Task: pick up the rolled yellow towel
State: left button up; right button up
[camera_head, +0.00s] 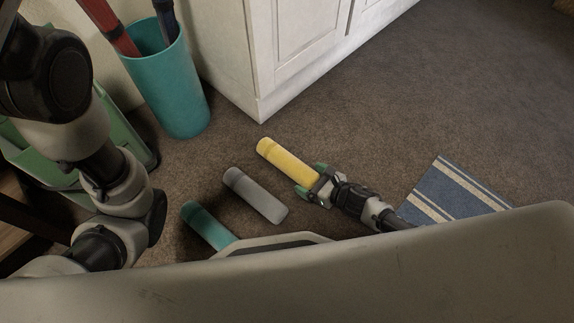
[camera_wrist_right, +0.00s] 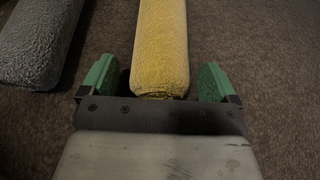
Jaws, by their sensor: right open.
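The rolled yellow towel (camera_head: 284,160) lies on the carpet in front of the white cabinet in the head view. In the right wrist view the towel (camera_wrist_right: 161,45) runs straight away from the gripper. My right gripper (camera_head: 309,182) is open at the towel's near end. In the wrist view its green pads (camera_wrist_right: 154,82) stand on either side of that end, with a gap on both sides. My left arm comes in at the left of the head view; its gripper is not visible.
A rolled grey towel (camera_head: 256,195) and a rolled teal towel (camera_head: 207,225) lie to the left. A teal bin (camera_head: 174,90) stands by the white cabinet (camera_head: 284,50). A blue striped mat (camera_head: 451,192) lies at right. The carpet beyond the mat is clear.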

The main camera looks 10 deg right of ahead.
jog(key=shift+w+a, duration=0.1)
jog(key=c, duration=1.1)
